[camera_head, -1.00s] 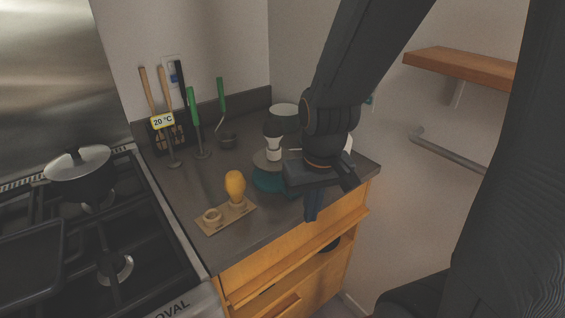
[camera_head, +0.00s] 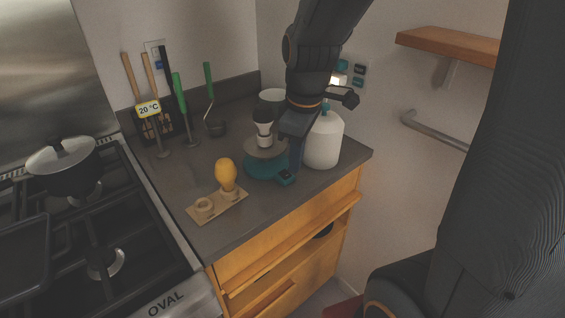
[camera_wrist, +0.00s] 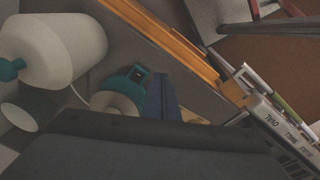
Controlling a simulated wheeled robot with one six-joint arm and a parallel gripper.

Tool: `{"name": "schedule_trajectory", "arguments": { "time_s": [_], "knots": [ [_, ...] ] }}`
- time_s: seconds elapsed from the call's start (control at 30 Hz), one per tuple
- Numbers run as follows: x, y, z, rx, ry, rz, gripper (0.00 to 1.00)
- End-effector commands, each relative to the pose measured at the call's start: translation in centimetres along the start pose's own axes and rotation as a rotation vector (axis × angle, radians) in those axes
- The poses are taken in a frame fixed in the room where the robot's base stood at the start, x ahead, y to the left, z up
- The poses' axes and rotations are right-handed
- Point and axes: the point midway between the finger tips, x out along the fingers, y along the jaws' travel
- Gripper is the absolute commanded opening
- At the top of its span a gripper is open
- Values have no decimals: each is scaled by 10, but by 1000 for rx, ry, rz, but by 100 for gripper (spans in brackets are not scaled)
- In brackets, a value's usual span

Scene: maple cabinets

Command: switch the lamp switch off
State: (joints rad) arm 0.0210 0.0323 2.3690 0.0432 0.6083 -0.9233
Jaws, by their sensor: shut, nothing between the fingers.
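A wall plate with dark teal switches (camera_head: 358,76) is on the wall behind the counter's right end in the head view. A small bright light (camera_head: 337,80) glows just left of it, partly behind my arm. I cannot tell which switch is the lamp's or its position. My gripper (camera_head: 296,165) is shut and empty, its blue fingers pointing down over the counter, in front of and below the plate. In the wrist view the fingers (camera_wrist: 160,97) are together beside the teal scale; the wall plate is not visible there.
A white jug (camera_head: 323,142) stands right of my gripper. A teal scale (camera_head: 262,163) is just left of it. A wooden holder with an orange bulb-shaped piece (camera_head: 226,174), utensils (camera_head: 160,120), a stove (camera_head: 90,225) and a shelf (camera_head: 450,46) surround the counter.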

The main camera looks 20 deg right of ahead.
Motion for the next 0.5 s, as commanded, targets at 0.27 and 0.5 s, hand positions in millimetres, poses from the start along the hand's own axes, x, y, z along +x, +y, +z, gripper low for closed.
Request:
{"name": "schedule_trajectory", "arguments": {
  "time_s": [0.27, 0.5],
  "knots": [
    [-30, 33, -26, -567, 20, 1, 0],
    [-52, 51, -40, -948, 36, 4, 0]
  ]
}}
